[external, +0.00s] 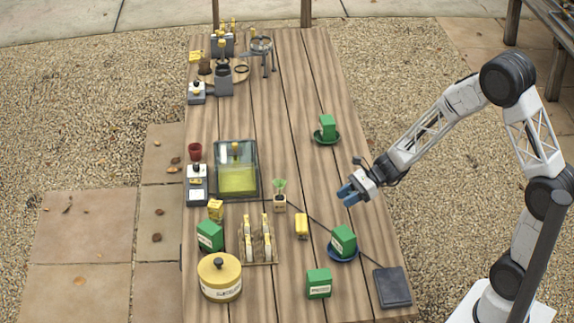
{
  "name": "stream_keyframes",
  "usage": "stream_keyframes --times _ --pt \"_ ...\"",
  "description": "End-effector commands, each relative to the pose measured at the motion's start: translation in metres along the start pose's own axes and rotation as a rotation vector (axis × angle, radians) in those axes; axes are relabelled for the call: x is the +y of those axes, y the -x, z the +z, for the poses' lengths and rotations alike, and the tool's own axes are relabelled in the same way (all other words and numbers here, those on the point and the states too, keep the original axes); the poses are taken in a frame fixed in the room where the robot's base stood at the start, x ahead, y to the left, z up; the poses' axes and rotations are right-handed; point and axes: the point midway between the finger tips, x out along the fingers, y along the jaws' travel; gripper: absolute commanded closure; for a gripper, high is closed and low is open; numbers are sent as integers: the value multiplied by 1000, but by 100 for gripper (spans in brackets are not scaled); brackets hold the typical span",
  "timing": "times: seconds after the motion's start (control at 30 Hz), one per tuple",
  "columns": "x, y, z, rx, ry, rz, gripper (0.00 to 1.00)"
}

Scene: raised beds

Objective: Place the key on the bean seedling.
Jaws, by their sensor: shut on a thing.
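My gripper (347,196) has blue fingers and hangs above the right part of the table, to the right of the bean seedling. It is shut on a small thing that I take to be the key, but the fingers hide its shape. I see no key elsewhere. The bean seedling (279,186) is a small green sprout standing upright in a small pale pot (279,204) near the table's middle. My gripper is clear of it.
A green box (344,239) sits on a blue saucer, and another (327,125) on a green saucer. A yellow block (301,225), a rack (258,248) and a glass-walled tank (237,185) stand near the seedling. A dark cord seems to run toward a dark slab (392,287). The table's right middle is clear.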

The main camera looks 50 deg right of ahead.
Motion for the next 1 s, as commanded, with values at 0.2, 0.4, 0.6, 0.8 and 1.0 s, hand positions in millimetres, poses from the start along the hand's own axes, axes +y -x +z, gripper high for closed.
stream_keyframes --times 0.2,0.4,0.6,0.8,1.0 --pt "-36 -44 29 0 16 37 87" --pt "-50 -63 42 -1 22 51 87" --pt "-52 -66 44 -1 21 53 87" --pt "-52 -65 44 -1 21 53 87" --pt "-57 -69 45 -1 21 53 87"
